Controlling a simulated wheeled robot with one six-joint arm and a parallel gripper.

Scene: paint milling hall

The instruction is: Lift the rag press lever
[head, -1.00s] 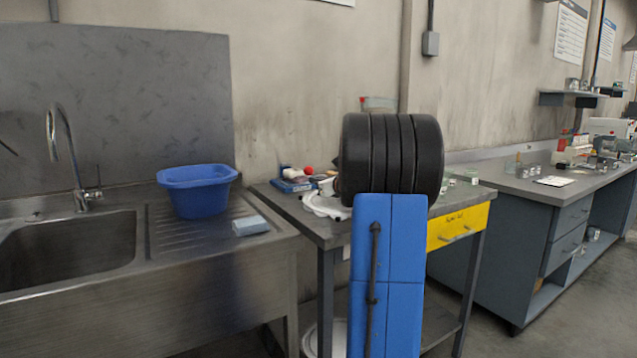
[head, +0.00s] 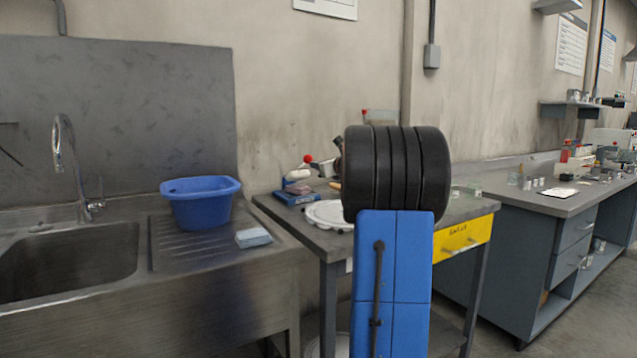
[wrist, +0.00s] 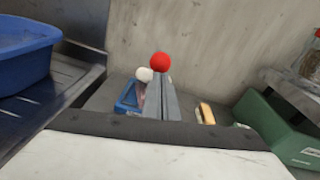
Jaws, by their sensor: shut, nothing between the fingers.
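The rag press has a blue base (head: 296,198) and stands at the back left of the small grey bench in the head view. Its lever ends in a red ball (head: 308,158), which stands well above the base. A white part (head: 299,172) and a pinkish piece (head: 297,188) lie between them. In the wrist view my gripper (wrist: 160,84) is shut and empty, its grey fingers together. The red ball (wrist: 160,62) shows just past the fingertips; I cannot tell whether they touch. The blue base (wrist: 127,98) is left of the fingers. My arm hides much of the bench in the head view.
A blue basin (head: 200,203) and a pale blue sponge (head: 253,238) are on the sink drainer at left. A white lid (head: 328,215) lies on the bench in front of the press. In the wrist view a green box (wrist: 272,128) is at right, with a tan-handled item (wrist: 207,113) nearer.

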